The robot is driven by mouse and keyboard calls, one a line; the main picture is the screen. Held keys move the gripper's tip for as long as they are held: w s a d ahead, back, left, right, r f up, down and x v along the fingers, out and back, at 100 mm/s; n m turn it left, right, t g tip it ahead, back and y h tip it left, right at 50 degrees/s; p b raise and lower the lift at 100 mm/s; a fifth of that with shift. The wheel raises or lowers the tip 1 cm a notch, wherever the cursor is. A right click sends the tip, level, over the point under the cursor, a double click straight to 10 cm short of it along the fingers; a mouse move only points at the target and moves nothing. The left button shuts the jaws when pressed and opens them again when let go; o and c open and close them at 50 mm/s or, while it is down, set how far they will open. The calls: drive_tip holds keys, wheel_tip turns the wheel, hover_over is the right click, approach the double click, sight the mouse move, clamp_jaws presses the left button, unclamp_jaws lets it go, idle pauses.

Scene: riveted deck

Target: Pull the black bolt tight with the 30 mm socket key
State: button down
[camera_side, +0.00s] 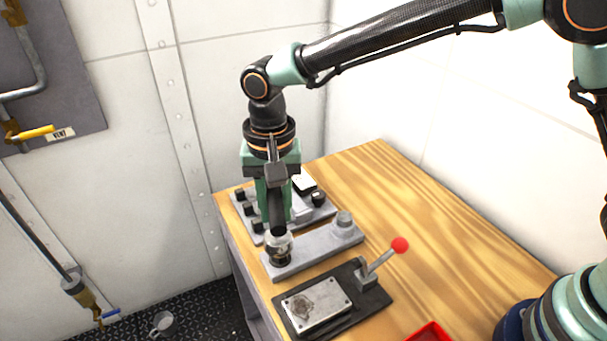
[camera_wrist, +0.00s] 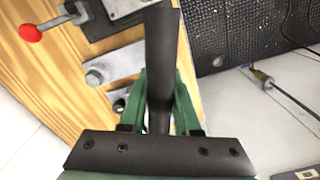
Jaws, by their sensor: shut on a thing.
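My gripper (camera_side: 273,200) points straight down and is shut on the socket key. The key's black shaft (camera_side: 277,215) runs down between the green fingers to a silvery socket (camera_side: 279,243). In the wrist view, its dark handle (camera_wrist: 162,45) stands between the fingertips (camera_wrist: 161,85). The socket is at the near left end of a grey bar (camera_side: 312,249), over a dark piece that looks like the black bolt (camera_side: 281,260). The socket hides most of it, so I cannot tell how fully it is seated. A grey bolt (camera_side: 344,220) stands at the bar's other end.
Behind the bar is a grey rack (camera_side: 247,222) with several black-topped pieces. In front, a black base carries a metal plate (camera_side: 316,305) and a red-knobbed lever (camera_side: 399,245). A red tray (camera_side: 430,332) is at the front edge. The wooden bench (camera_side: 440,245) is clear at right.

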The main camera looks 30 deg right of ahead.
drive_tip(key=shift+f, duration=0.65)
drive_tip(key=n, duration=0.3)
drive_tip(key=shift+r+n, duration=0.1)
drive_tip(key=shift+n, duration=0.2)
drive_tip(key=n, duration=0.4)
drive_tip(key=shift+n, duration=0.4)
drive_tip(key=n, duration=0.8)
drive_tip(key=shift+n, duration=0.4)
drive_tip(key=shift+f, duration=1.35)
